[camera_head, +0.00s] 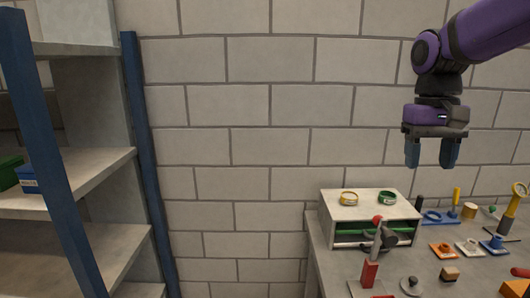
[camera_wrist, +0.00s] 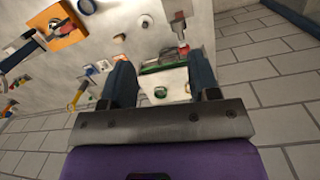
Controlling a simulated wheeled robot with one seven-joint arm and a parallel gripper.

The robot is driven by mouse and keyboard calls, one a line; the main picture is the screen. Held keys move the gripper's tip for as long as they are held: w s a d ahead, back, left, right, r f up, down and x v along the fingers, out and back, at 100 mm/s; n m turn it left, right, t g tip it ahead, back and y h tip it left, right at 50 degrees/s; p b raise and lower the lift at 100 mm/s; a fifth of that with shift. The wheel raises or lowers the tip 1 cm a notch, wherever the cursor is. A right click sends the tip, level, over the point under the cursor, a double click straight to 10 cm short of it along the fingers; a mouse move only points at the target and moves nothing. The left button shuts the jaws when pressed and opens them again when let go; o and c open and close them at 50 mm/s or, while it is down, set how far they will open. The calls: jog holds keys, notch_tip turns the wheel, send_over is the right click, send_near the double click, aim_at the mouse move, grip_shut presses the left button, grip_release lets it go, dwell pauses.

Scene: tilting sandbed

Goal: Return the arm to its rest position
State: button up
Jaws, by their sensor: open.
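My purple arm reaches in from the upper right of the head view. My gripper (camera_head: 431,165) hangs pointing down in the air above the workbench, with its two dark blue fingers apart and nothing between them. In the wrist view my gripper (camera_wrist: 163,75) also shows open, with a gap between the fingers. Behind that gap, further off, a white box with tape rolls shows.
The workbench (camera_head: 330,270) stands at the lower right. It bears a white open-fronted box (camera_head: 330,205), a red-handled tool (camera_head: 370,272) and several small parts. A blue-posted shelf (camera_head: 95,170) stands at the left. The block wall between is bare.

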jog(key=s+f+n+t, duration=0.1)
jog(key=s+t, duration=0.5)
jog(key=s, duration=0.9)
jog(key=shift+d+f+n, duration=0.3)
jog(key=shift+f+n, duration=0.1)
jog(key=shift+f, duration=0.15)
